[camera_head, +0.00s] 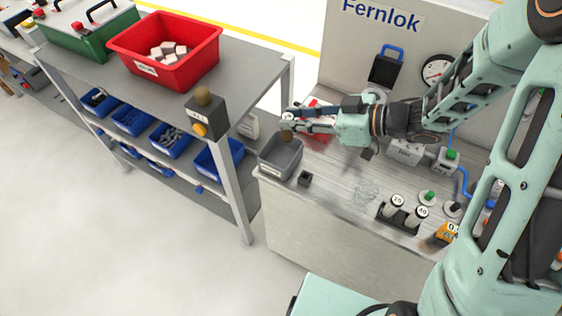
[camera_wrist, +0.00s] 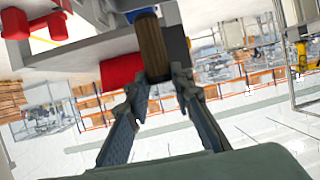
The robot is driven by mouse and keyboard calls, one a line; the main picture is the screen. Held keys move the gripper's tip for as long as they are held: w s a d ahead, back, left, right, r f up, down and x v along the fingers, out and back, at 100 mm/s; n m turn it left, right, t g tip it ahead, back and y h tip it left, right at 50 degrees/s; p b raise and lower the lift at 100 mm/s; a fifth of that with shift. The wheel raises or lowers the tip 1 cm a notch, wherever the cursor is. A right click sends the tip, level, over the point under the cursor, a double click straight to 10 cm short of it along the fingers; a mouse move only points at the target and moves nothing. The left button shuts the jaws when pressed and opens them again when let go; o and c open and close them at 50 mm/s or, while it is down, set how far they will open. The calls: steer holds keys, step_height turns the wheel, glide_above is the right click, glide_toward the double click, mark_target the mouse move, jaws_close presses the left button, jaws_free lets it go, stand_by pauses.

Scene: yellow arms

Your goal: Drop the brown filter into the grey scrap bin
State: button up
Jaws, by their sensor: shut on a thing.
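The brown filter (camera_head: 287,136) hangs at the fingertips of my gripper (camera_head: 289,123). In the wrist view the filter (camera_wrist: 153,48) is a brown cylinder between the tips of the two fingers (camera_wrist: 160,86), and my gripper is shut on it. The grey scrap bin (camera_head: 272,170) is an open box at the left end of the metal bench. In the head view the filter appears just above the bin's far part; its exact height over the rim cannot be told. The bin is not clearly identifiable in the wrist view.
A small black block (camera_head: 305,179) stands right of the bin. A red tray (camera_head: 318,128) lies behind it near my gripper. A shelf (camera_head: 250,75) with a red bin (camera_head: 190,72) stands left. A black holder (camera_head: 397,217) with white cylinders is at the bench front.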

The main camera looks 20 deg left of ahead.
steer(key=shift+f+b, duration=0.5)
steer(key=shift+f, duration=0.45)
steer(key=o, duration=1.1)
steer(key=v, duration=1.2)
steer(key=shift+d, duration=0.1)
